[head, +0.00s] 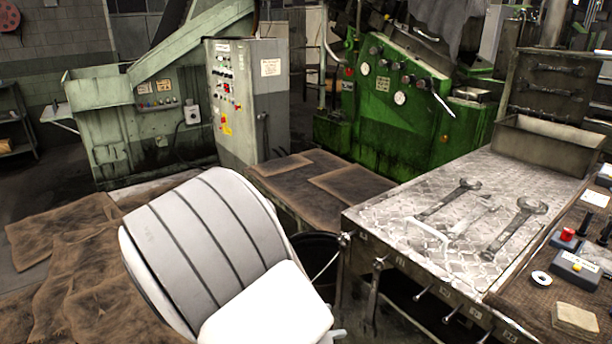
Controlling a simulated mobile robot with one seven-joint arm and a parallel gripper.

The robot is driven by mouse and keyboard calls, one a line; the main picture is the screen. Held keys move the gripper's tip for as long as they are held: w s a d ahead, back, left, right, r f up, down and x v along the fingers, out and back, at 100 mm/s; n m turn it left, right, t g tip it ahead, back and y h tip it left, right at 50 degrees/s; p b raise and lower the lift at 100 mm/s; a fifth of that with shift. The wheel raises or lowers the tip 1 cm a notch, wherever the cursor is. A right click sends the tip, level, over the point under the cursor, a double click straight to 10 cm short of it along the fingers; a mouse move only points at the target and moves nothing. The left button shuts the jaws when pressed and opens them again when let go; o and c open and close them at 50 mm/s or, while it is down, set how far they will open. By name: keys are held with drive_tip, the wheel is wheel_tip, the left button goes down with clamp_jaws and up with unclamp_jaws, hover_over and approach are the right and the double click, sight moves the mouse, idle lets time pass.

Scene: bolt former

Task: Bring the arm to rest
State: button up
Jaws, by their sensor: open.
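My gripper is not in the head view, so its jaws and anything near them cannot be seen. Large white, rounded parts with dark seams fill the lower middle of the view; I take them to be my own body or arm, folded close to the camera. They hide part of the floor and the near left side of the workbench.
A metal workbench (390,215) with wrenches (515,228) and a metal bin (550,143) stands at right. A control panel with buttons (575,268) is at the right edge. A grey cabinet (248,100) and a green machine (390,105) stand behind. Brown mats (65,245) cover the left floor.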

drive_tip(key=s+d+r+m+y+p, duration=0.2)
drive_tip(key=s+d+r+m+y, duration=0.1)
drive_tip(key=s+r+m, duration=0.2)
drive_tip(key=s+d+r+m+y+p, duration=0.3)
drive_tip(key=s+r+m, duration=0.3)
drive_tip(key=r, duration=0.8)
drive_tip(key=s+d+r+m+y+p, duration=0.2)
drive_tip(key=s+r+m, duration=0.4)
drive_tip(key=r+m, duration=0.4)
drive_tip(key=d+m+y, duration=0.1)
drive_tip(key=y, duration=0.1)
drive_tip(key=shift+d+y+p, duration=0.25)
drive_tip(key=shift+y+p, duration=0.1)
drive_tip(key=shift+y, duration=0.05)
